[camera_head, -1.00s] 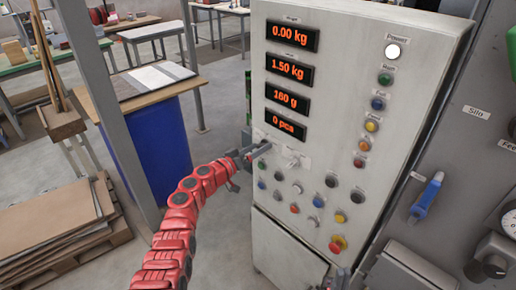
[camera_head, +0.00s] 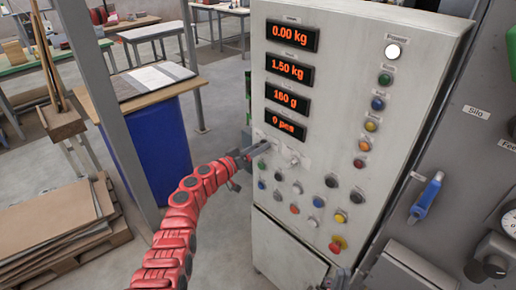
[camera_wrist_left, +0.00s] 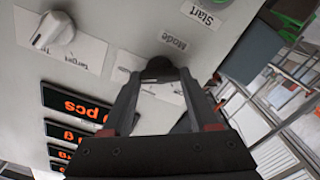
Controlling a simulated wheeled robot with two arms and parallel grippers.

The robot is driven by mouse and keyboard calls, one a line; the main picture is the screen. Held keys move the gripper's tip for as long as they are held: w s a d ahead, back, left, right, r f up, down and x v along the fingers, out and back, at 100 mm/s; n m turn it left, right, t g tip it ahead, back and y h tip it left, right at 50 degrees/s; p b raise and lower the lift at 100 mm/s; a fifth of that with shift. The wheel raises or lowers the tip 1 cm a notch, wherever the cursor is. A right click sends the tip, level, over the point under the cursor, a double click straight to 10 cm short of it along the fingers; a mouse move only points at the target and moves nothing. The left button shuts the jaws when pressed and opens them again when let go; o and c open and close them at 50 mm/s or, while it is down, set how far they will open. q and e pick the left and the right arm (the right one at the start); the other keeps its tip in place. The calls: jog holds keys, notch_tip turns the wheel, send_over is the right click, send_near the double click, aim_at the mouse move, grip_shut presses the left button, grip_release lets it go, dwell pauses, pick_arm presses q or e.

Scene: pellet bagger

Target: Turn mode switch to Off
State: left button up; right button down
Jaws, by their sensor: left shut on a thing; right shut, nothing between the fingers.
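The mode switch (camera_wrist_left: 158,68) is a dark knob below the "Mode" label (camera_wrist_left: 174,41) in the left wrist view. My left gripper (camera_wrist_left: 158,76) is shut on it, with a finger on each side. The fingers hide part of the knob, so its pointing direction cannot be read. In the head view my left gripper (camera_head: 254,152) reaches the upper left of the control panel's button area, below the displays. My right gripper (camera_head: 337,279) shows only as a small dark part at the bottom edge, apart from the switch.
The grey control cabinet (camera_head: 310,165) carries orange displays (camera_head: 289,68), a white selector knob (camera_wrist_left: 54,29) beside the mode switch and several coloured buttons. A red emergency button (camera_head: 337,244) sits low on the panel.

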pick_arm(q)
jog(key=shift+n, duration=0.3)
jog(key=n+b, duration=0.1)
jog(key=n, duration=1.4)
jog(key=n+b, duration=0.1)
jog(key=n, duration=0.7)
jog(key=shift+f+b, duration=0.3)
jog(key=shift+b, duration=0.05)
jog(key=shift+n, duration=0.3)
jog(key=o, duration=1.4)
jog(key=shift+a, duration=0.1)
